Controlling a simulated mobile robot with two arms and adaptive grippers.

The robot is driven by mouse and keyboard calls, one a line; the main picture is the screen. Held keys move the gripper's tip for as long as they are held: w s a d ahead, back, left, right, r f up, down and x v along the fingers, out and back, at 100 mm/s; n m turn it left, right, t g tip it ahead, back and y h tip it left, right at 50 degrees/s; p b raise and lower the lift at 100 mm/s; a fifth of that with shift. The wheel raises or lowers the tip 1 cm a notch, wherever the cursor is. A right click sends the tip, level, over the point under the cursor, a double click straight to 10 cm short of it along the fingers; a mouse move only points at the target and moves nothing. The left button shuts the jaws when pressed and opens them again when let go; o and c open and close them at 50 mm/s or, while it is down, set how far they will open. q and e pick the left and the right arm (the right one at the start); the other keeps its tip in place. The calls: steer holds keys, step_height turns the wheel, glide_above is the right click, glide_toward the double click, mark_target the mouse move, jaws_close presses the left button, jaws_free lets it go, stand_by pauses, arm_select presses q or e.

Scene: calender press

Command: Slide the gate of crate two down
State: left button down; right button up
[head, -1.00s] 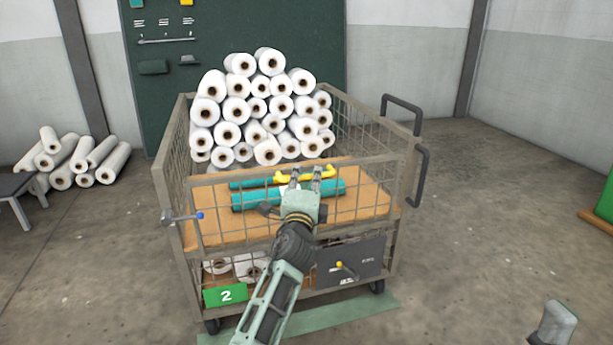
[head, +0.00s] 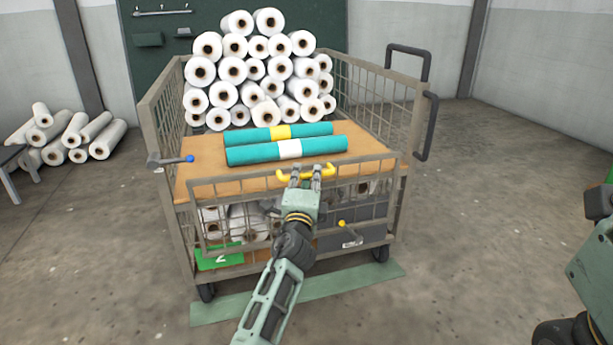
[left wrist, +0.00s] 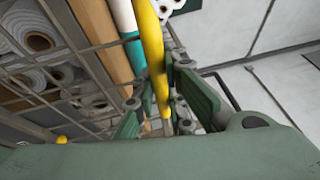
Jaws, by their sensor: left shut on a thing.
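Crate two (head: 160,185) is a wire-mesh cart with a green plate (head: 214,262) marked 2 on its lower front. A yellow handle (head: 284,177) sits on the gate's top bar. My left gripper (head: 305,172) is shut on this handle, and the yellow bar also shows between its fingers in the left wrist view (left wrist: 152,50). Parts of my right arm show at the right edge, but its gripper does not.
Two teal rolls (head: 240,155) lie on the wooden shelf (head: 200,180), with stacked white rolls (head: 232,68) behind. A yellow-knobbed lever (head: 344,226) is low in front. Floor is free on the right.

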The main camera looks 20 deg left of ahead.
arm_select(q)
steer(key=shift+f, duration=0.2)
steer(key=c, duration=1.8)
jaws_free()
steer(key=shift+r, duration=0.1)
steer(key=shift+o, duration=0.2)
steer(key=shift+s, duration=0.1)
steer(key=v, duration=1.2)
